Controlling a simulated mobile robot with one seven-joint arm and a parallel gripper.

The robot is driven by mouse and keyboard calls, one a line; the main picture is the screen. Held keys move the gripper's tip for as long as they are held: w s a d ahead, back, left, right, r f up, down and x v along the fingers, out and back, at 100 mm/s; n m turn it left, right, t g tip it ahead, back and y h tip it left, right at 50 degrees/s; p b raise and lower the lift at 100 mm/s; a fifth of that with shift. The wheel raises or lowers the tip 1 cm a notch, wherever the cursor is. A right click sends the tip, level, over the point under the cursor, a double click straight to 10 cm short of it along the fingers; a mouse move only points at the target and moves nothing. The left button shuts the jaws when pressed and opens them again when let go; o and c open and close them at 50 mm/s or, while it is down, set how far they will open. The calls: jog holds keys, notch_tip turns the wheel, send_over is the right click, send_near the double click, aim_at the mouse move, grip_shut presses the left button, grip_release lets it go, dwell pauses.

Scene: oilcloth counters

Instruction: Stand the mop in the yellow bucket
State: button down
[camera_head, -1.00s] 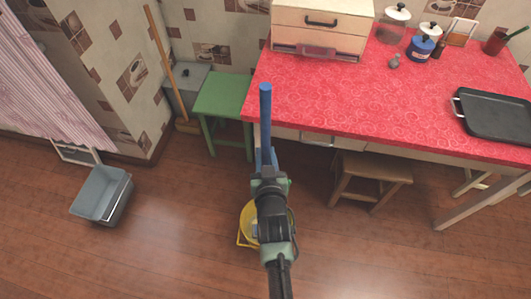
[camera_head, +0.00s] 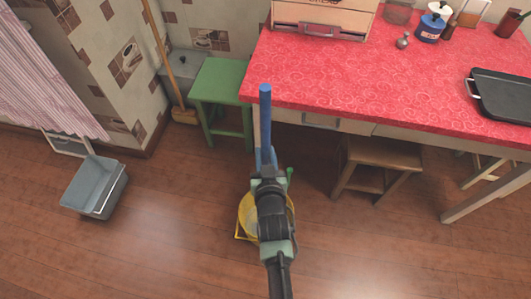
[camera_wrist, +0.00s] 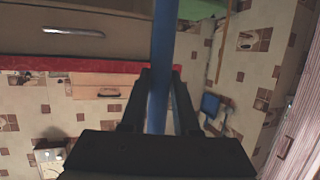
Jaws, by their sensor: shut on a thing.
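The mop's blue handle (camera_head: 265,105) rises upright in front of the red-topped table. My gripper (camera_head: 267,165) is shut around the handle; the wrist view also shows the handle (camera_wrist: 163,45) between the two fingers (camera_wrist: 158,88). The yellow bucket (camera_head: 242,215) stands on the floor, directly below and behind my gripper in the head view. My arm covers most of it. Something pale shows inside the bucket, but I cannot tell what it is. The mop's lower end is hidden, so I cannot tell whether it is inside the bucket or above it.
A grey bin (camera_head: 95,188) stands on the floor at left. A green stool (camera_head: 222,80), a wooden-handled broom (camera_head: 158,50) and a grey box (camera_head: 182,78) stand at the back. A brown stool (camera_head: 380,158) is under the red table (camera_head: 330,75). Front floor is clear.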

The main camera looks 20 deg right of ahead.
jog(key=shift+r, duration=0.15)
jog(key=c, duration=0.7)
grip_release()
jog(key=shift+o, duration=0.6)
jog(key=shift+s+f, duration=0.1)
jog(key=shift+f, duration=0.15)
jog(key=p+v, duration=0.2)
jog(key=v, duration=1.1)
